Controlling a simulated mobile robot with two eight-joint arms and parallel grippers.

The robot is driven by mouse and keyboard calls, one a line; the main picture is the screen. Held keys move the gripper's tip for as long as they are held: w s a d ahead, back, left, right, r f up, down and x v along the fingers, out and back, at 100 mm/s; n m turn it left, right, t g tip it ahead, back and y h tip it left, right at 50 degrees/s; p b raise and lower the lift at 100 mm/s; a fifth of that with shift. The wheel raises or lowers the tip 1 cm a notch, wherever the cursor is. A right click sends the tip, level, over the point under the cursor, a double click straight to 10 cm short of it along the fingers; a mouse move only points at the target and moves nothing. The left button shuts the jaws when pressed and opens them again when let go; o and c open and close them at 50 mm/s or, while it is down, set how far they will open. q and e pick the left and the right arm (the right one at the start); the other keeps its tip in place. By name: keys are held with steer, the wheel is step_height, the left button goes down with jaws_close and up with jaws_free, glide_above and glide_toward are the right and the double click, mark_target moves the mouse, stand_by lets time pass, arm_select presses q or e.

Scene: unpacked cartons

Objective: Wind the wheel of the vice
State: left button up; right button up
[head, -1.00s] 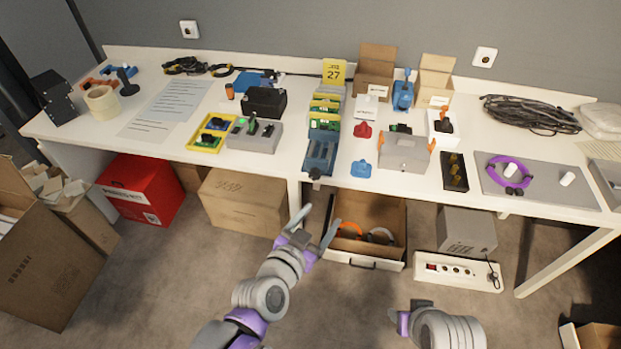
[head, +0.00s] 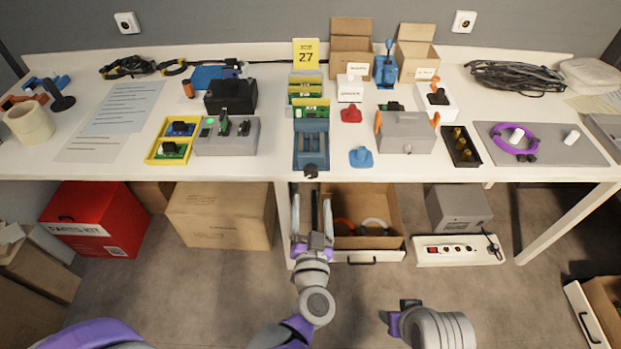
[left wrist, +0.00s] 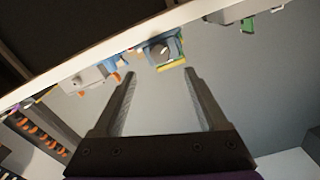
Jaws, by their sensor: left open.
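The vice (head: 311,145) is a blue-grey block at the table's front edge in the head view. Its dark wheel (head: 311,171) faces the front, at the edge. My left gripper (head: 321,200) is open and empty, just in front of and below the wheel, fingers pointing towards the table. In the left wrist view the vice (left wrist: 152,49) and its dark round wheel (left wrist: 168,47) show beyond the gap between the open fingers (left wrist: 160,78), not touching them. Of my right arm, the wrist shows at the bottom of the head view, with a dark part (head: 410,303); its jaws cannot be made out.
Green boards in yellow holders (head: 310,108) stand behind the vice. A blue knob-like piece (head: 361,157) and a grey box with orange handles (head: 405,132) are to its right. An open drawer (head: 388,207) lies under the table, close to my left gripper.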

mark_target(311, 175)
arm_select(q)
steer(key=w, duration=0.8)
steer(key=shift+w+b, duration=0.25)
steer(key=shift+b, duration=0.1)
jaws_close()
